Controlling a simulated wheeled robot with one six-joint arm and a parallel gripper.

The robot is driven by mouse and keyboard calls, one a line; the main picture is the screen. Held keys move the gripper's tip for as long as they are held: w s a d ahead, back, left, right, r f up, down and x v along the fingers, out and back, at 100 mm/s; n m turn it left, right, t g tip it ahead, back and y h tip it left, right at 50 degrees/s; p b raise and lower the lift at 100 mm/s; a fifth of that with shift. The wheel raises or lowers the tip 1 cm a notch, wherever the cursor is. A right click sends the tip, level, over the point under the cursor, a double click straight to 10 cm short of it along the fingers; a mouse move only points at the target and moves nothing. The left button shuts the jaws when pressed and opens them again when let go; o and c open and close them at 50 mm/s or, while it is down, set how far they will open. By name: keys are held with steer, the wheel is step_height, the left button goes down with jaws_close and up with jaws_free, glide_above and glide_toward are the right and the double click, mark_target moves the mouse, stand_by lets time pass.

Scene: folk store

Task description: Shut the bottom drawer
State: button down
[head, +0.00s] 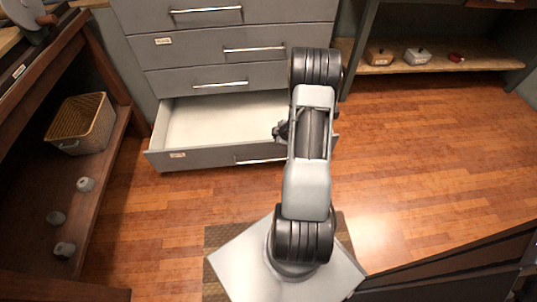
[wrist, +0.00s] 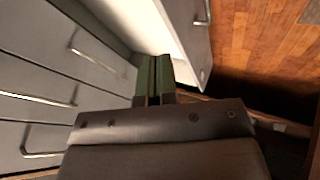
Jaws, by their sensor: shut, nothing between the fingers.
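The bottom drawer (head: 215,158) of the grey cabinet stands pulled out, with its pale, empty-looking inside (head: 220,115) showing. A long bar handle (head: 258,160) is on its front, partly behind my arm. In the wrist view the drawer's front panel (wrist: 192,35) shows at top centre with part of its handle. In the head view my arm hides most of the gripper. I cannot tell whether the fingers touch the drawer.
The upper drawers (head: 215,45) are closed. A wooden shelf (head: 105,170) with a wicker basket (head: 82,124) stands left. A low shelf (head: 440,66) with small lidded dishes is at the back right. The wooden floor (head: 420,140) in front and to the right is clear.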

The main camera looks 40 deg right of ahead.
step_height(320, 180, down, 8)
steer(key=y+b, duration=0.1)
steer(key=b, duration=0.6)
glide_toward(265, 145)
steer(key=shift+n, duration=0.4)
steer(key=shift+x, duration=2.85)
